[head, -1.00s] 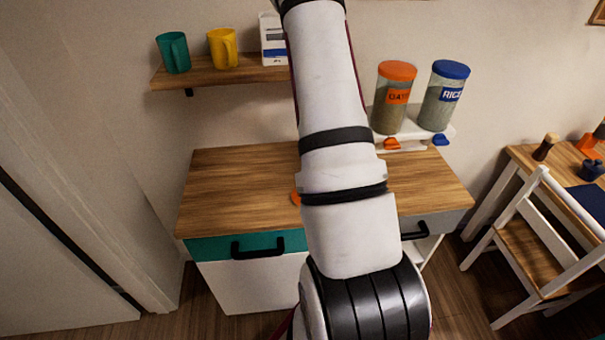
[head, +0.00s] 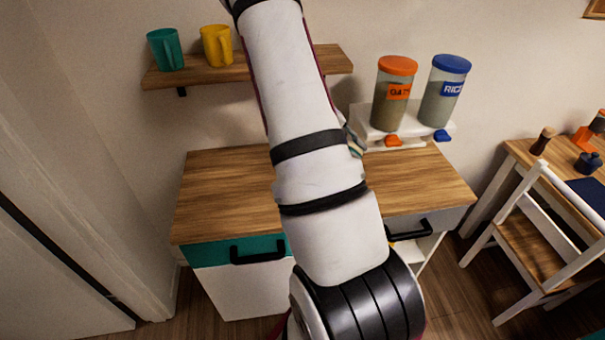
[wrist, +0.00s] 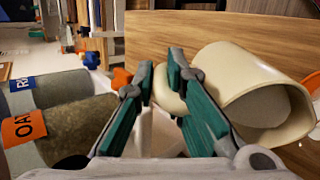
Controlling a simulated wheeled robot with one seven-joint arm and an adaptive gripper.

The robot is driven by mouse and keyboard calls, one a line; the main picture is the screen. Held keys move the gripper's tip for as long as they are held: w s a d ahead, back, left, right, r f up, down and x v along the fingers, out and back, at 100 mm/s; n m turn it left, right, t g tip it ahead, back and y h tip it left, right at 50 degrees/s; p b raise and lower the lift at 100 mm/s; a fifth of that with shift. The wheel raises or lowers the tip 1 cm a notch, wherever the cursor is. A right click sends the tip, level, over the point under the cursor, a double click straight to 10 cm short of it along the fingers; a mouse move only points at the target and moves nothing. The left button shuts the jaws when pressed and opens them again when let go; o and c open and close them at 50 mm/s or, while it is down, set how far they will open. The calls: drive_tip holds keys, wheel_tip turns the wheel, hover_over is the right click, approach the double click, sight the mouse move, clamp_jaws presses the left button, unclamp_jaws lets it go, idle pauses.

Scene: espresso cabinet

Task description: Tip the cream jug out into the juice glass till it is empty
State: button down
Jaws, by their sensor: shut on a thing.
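The cream jug (wrist: 240,75) is at the right in the wrist view, strongly tilted, its open mouth facing the lower right, towards the wooden counter side. Its inside looks plain cream, and I cannot tell whether any liquid is left. My gripper (wrist: 165,75), with teal finger pads, is shut on the jug's handle (wrist: 172,98). In the head view my arm hides the jug, and only a bit of my gripper shows beside the arm. I cannot make out the juice glass in either view now.
The oats canister (head: 392,98) and rice canister (head: 440,97) stand on a white dispenser rack at the back right of the wooden counter (head: 225,195). A green mug (head: 165,50) and a yellow mug (head: 215,45) stand on the wall shelf. The counter's left part is clear.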

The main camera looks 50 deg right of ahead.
drive_tip(key=shift+r, duration=0.25)
drive_tip(key=shift+w+a, duration=0.1)
drive_tip(key=shift+w, duration=0.05)
drive_tip(key=shift+w+a+r+g+h+b, duration=0.1)
drive_tip(key=shift+r+g+h+b, duration=0.2)
drive_tip(key=shift+g, duration=0.1)
